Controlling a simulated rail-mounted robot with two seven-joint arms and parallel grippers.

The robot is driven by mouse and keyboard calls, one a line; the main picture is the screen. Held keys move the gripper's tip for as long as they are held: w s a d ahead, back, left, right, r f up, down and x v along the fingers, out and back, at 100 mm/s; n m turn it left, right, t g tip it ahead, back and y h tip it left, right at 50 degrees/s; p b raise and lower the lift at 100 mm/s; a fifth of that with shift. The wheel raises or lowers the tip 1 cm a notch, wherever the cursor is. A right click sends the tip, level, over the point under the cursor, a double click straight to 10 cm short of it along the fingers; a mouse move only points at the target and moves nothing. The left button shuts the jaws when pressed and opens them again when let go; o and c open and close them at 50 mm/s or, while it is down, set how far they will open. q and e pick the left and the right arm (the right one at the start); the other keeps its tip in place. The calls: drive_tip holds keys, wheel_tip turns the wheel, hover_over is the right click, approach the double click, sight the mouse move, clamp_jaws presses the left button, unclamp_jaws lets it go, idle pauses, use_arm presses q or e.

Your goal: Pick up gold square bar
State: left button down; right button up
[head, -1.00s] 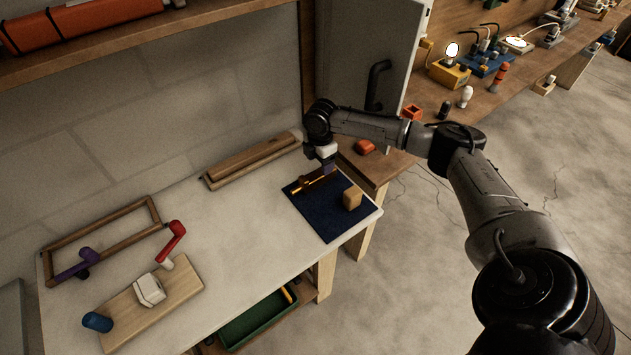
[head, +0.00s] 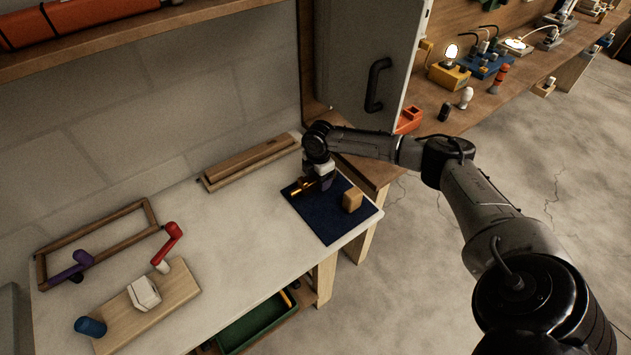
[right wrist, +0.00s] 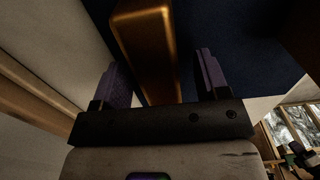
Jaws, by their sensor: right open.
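The gold square bar (head: 299,189) lies at the left part of the dark blue mat (head: 325,221) on the bench, partly hidden by my right gripper (head: 326,185) in the head view. In the right wrist view the bar (right wrist: 148,45) runs between the two purple fingers of my right gripper (right wrist: 162,78). The fingers are open, one on each side of the bar, with a visible gap at the right finger. I cannot tell whether the left finger touches it. My left gripper is not in view.
A tan block (head: 352,199) stands on the mat to the right of the bar. Wooden strips (head: 250,162) lie behind at the wall. A wooden frame (head: 98,236), a red-handled tool (head: 168,246) and a board (head: 178,291) occupy the left. The bench middle is clear.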

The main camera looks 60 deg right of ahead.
drive_tip(key=shift+c, duration=0.4)
drive_tip(key=c, duration=1.1)
drive_tip(key=shift+r, duration=0.1)
wheel_tip(320, 180, up, 8)
drive_tip(key=shift+r+p, duration=0.15)
drive_tip(key=shift+p, duration=0.9)
drive_tip(key=shift+r, duration=0.85)
